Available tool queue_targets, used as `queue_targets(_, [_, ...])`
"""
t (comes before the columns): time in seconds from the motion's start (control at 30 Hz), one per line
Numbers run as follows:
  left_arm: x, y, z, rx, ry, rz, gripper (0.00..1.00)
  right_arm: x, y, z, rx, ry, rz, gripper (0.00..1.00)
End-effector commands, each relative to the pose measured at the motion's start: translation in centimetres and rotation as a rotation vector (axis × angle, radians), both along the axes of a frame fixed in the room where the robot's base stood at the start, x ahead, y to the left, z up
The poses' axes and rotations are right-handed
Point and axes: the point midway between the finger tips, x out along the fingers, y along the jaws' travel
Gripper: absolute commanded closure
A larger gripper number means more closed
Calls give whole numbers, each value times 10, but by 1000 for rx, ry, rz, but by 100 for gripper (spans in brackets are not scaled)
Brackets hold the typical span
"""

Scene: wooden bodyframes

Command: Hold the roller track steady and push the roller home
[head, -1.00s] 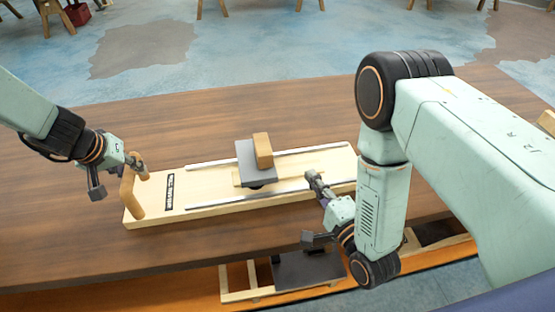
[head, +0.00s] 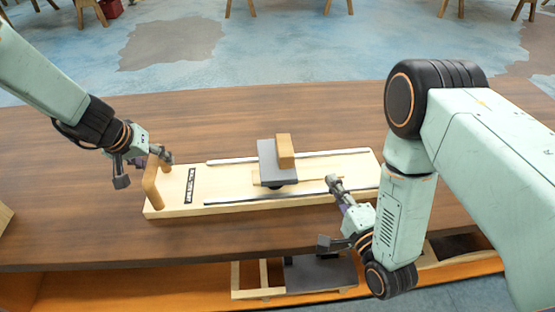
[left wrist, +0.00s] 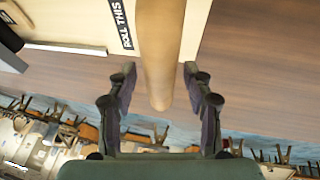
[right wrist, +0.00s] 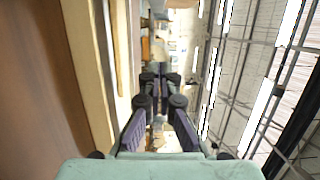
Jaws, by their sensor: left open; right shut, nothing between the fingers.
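The roller track is a pale wooden board (head: 225,187) with two metal rails and a "ROLL THIS ..." label. Its upright wooden handle (head: 152,185) stands at the left end. The roller, a grey plate (head: 268,165) with a wooden block (head: 285,150) on top, sits across the rails right of the board's middle. My left gripper (head: 163,155) is open at the handle; in the left wrist view the handle bar (left wrist: 158,60) lies between the spread fingers, with gaps visible. My right gripper (head: 334,183) is shut and empty by the near rail, right of the roller and apart from it.
The board lies on a brown wooden table (head: 80,225) with clear room in front and behind. A lower shelf (head: 200,290) holds a wooden frame with a dark plate (head: 320,272). A pale wooden piece (head: 5,217) shows at the left edge.

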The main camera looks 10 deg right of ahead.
Motion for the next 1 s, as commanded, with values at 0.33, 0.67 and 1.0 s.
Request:
queue_targets(0.33, [-2, 1, 5, 1, -1, -2, 49, 0, 0, 0, 0, 0, 0, 100])
queue_targets(0.67, [-16, 8, 39, -1, 0, -1, 49, 0, 0, 0, 0, 0, 0, 100])
queue_targets(1.0, [-29, 13, 71, -2, -1, -1, 49, 0, 0, 0, 0, 0, 0, 100])
